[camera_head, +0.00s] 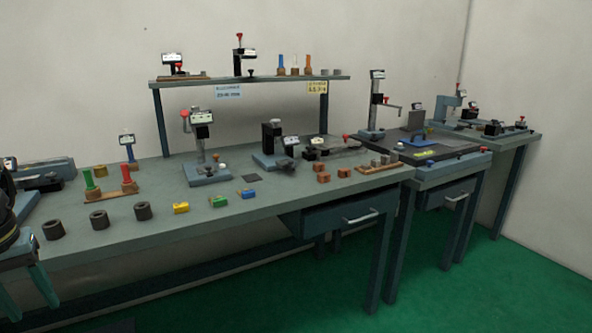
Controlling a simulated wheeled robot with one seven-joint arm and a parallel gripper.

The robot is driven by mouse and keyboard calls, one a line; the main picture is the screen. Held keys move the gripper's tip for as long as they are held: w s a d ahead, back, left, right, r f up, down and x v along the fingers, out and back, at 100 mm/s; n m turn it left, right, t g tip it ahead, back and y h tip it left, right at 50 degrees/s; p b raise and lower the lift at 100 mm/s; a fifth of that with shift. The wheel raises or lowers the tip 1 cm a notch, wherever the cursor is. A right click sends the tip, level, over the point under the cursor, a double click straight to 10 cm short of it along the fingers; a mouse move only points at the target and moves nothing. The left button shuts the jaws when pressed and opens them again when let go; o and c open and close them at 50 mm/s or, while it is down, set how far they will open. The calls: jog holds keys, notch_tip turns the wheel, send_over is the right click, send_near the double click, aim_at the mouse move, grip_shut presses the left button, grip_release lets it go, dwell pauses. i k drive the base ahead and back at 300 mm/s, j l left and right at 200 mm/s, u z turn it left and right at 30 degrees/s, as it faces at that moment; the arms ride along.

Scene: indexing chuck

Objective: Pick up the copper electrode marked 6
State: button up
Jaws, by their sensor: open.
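Several small copper-brown blocks stand on the long grey-green bench, right of the middle: one in front (322,177), one to its right (344,172) and one behind (324,167). They look like the copper electrodes. Their marks are too small to read, so I cannot tell which is 6. My gripper (30,302) is at the far left edge, partly cut off by the frame. Its two teal fingers point down and are spread apart with nothing between them. It is far to the left of the copper blocks.
A wooden strip with small pieces (377,166) lies right of the blocks. Dark rings (99,220) and coloured blocks (181,208) line the bench front. Gauge stands (205,165) and a raised shelf (250,78) stand behind. A drawer (345,217) hangs below.

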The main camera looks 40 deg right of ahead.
aim_at(345, 173)
jog(key=k+l+u, duration=0.1)
jog(key=l+u, duration=0.3)
jog(key=k+l+u, duration=0.1)
jog(key=u, duration=0.35)
jog(key=k+l+u, duration=0.15)
jog(key=l+u, duration=0.25)
jog(key=k+l+u, duration=0.2)
jog(key=k+l, duration=0.15)
jog(key=k+l+u, duration=0.2)
jog(key=k, duration=0.3)
jog(key=k+l+u, duration=0.2)
jog(key=k, duration=0.25)
jog(key=k+l+u, duration=0.2)
jog(key=k, duration=0.25)
jog(key=k+l, duration=0.15)
jog(key=k, duration=0.3)
jog(key=k+l, duration=0.1)
jog(key=k, duration=0.3)
jog(key=k+l, duration=0.15)
jog(key=k, duration=0.3)
